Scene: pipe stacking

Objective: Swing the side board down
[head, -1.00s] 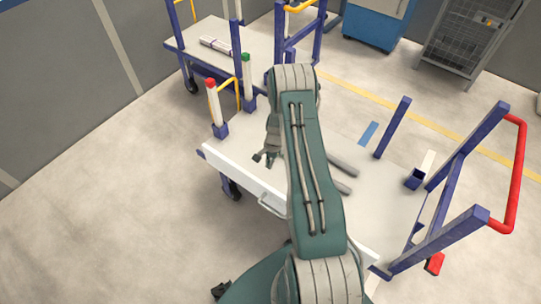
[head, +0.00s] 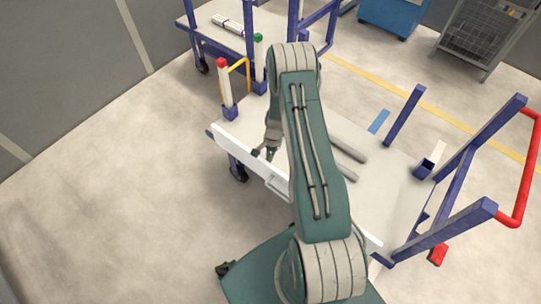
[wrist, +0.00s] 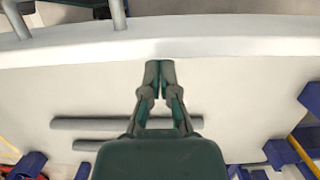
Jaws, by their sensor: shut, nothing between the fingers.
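The white side board (head: 235,151) runs along the near long side of the cart and stands up at its edge. A pale handle (head: 277,182) sits on its outer face, partly hidden by my arm. In the wrist view the board (wrist: 220,48) crosses the top as a white band, with the handle (wrist: 118,14) beyond it. My gripper (head: 264,154) is over the cart bed, just inside the board. In the wrist view my gripper (wrist: 160,64) has its fingertips together and empty, at the board's inner edge; whether they touch it is unclear.
Grey pipes (head: 348,148) lie on the cart bed. Posts with a red cap (head: 222,63) and a green cap (head: 258,38) stand at its left end, and a red-handled frame (head: 524,190) at its right. Another cart (head: 205,20) stands behind. Floor at the left is clear.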

